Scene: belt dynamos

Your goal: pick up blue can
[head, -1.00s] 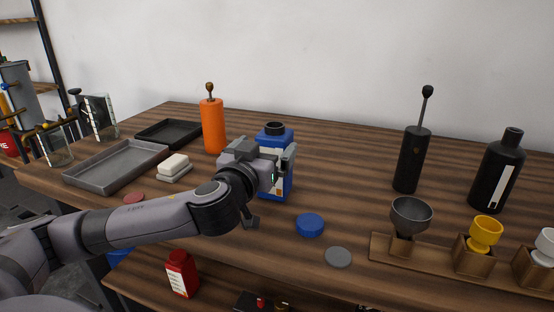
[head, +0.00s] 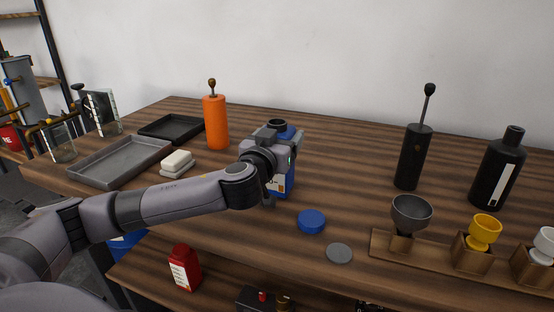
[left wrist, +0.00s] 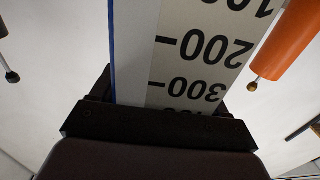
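The blue can (head: 286,184) stands upright on the wooden bench, with a dark cap on top and a pale label. My left gripper (head: 276,150) is at its upper part and hides much of it. In the left wrist view the can's white side (left wrist: 190,55), with a black number scale, rises right in front of the gripper (left wrist: 160,118). The can appears to be between the fingers, but the fingertips are hidden, so I cannot tell whether they press on it. My right gripper is not in view.
An orange bottle (head: 216,122) stands behind and left of the can. White blocks (head: 177,163) and trays (head: 120,162) lie further left. A blue disc (head: 311,221) and grey disc (head: 339,253) lie in front. A black pump bottle (head: 412,158) and a cup rack (head: 430,262) are on the right.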

